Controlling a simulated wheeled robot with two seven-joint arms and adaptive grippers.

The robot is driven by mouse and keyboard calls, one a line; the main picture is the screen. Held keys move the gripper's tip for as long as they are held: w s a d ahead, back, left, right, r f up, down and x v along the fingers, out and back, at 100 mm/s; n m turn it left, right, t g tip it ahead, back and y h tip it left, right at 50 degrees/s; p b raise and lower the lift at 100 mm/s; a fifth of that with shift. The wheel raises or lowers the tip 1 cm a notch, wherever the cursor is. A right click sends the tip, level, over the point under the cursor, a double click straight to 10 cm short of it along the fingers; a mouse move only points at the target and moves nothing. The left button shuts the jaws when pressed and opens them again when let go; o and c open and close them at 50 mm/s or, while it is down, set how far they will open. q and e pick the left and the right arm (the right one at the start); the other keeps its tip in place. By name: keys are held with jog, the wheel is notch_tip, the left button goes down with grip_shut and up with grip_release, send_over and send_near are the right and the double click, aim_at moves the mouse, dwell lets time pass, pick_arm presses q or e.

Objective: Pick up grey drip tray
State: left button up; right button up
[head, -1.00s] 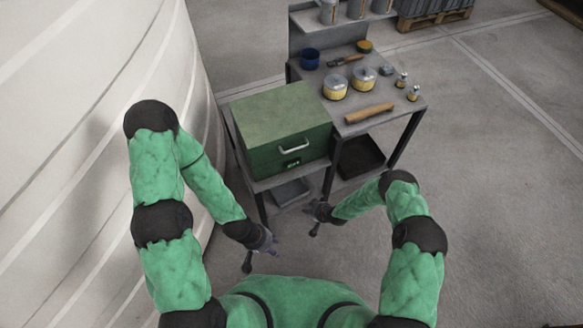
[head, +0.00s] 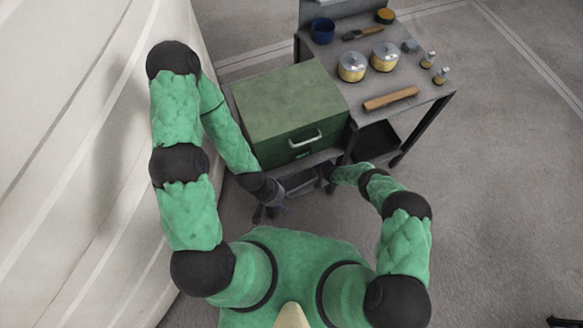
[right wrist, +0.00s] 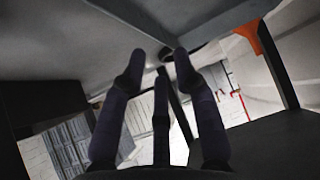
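The grey drip tray (head: 304,180) sits low beneath the green toolbox stand in the head view, partly hidden by the stand's edge and my arms. My left gripper (head: 269,213) is just left of and in front of the tray, with its fingers apart and nothing seen between them. My right gripper is mostly hidden at the tray's right side in the head view. In the right wrist view, my right gripper (right wrist: 158,75) has its fingers apart and empty, close under a grey surface. I cannot tell whether that surface is the tray or a shelf.
The green toolbox (head: 290,105) stands above the tray. The workbench (head: 420,100) to the right carries yellow tins, a wooden-handled tool and small bottles. A black tray (head: 374,142) lies under it. A large white tank (head: 75,150) rises at left.

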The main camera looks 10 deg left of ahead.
jog(key=shift+w+a+f, duration=0.2)
jog(key=shift+w+f, duration=0.1)
jog(key=shift+f, duration=0.05)
jog(key=b+x, duration=0.3)
jog(key=x, duration=0.1)
jog(key=shift+a+f+b, duration=0.1)
jog(key=shift+f+b, duration=0.15)
jog(key=shift+b, duration=0.15)
jog(key=shift+w+a+f+b, duration=0.25)
jog(key=shift+w+b, duration=0.15)
grip_shut()
jog(key=shift+r, duration=0.1)
